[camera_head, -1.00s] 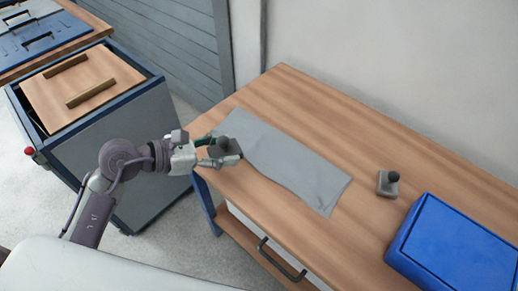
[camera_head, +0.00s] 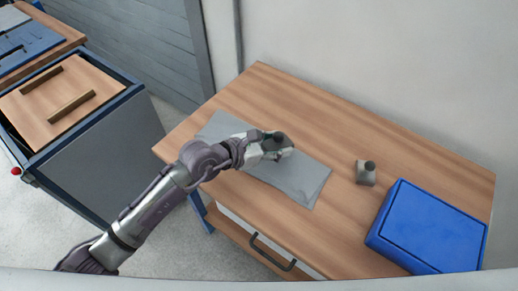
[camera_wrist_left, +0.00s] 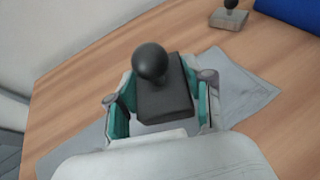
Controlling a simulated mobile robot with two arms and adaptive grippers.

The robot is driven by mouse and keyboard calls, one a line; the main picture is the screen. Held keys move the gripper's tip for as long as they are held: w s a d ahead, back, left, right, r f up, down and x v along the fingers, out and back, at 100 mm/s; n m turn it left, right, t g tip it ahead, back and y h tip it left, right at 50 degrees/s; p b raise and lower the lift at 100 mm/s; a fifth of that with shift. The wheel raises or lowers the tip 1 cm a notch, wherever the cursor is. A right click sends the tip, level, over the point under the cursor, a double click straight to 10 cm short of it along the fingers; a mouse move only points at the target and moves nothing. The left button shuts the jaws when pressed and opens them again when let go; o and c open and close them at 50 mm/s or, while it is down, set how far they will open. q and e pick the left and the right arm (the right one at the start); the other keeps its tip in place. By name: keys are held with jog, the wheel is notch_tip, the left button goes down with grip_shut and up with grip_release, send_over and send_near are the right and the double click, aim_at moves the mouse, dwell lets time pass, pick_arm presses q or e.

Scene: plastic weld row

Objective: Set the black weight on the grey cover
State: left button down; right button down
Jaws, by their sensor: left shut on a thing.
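The black weight (camera_wrist_left: 165,100) is a dark block with a round black knob on top. My left gripper (camera_head: 272,147) is shut on it, with teal-lined fingers on both sides of the block in the left wrist view (camera_wrist_left: 158,98). In the head view the weight (camera_head: 279,141) is over the middle of the grey cover (camera_head: 300,178). The cover is a flat grey cloth on the wooden table, and it also shows in the left wrist view (camera_wrist_left: 240,93). I cannot tell whether the weight touches the cover. My right gripper is not in view.
A grey weight with a black knob (camera_head: 366,174) stands on the table (camera_head: 330,120) right of the cover. A closed blue box (camera_head: 428,230) sits farther right. A cabinet with a wooden lid (camera_head: 60,100) stands at the left. The table's back strip is clear.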

pick_arm(q)
jog(key=w+a+f, duration=0.1)
jog(key=w+a, duration=0.1)
jog(key=w+a+f+b, duration=0.1)
jog(key=a+f, duration=0.1)
jog(key=shift+w+a+f, duration=0.15)
jog(key=shift+w+a, duration=0.05)
jog(key=shift+w, duration=0.15)
jog(key=shift+f, duration=1.9)
jog(key=shift+f+b, duration=0.1)
jog(key=shift+b, duration=0.2)
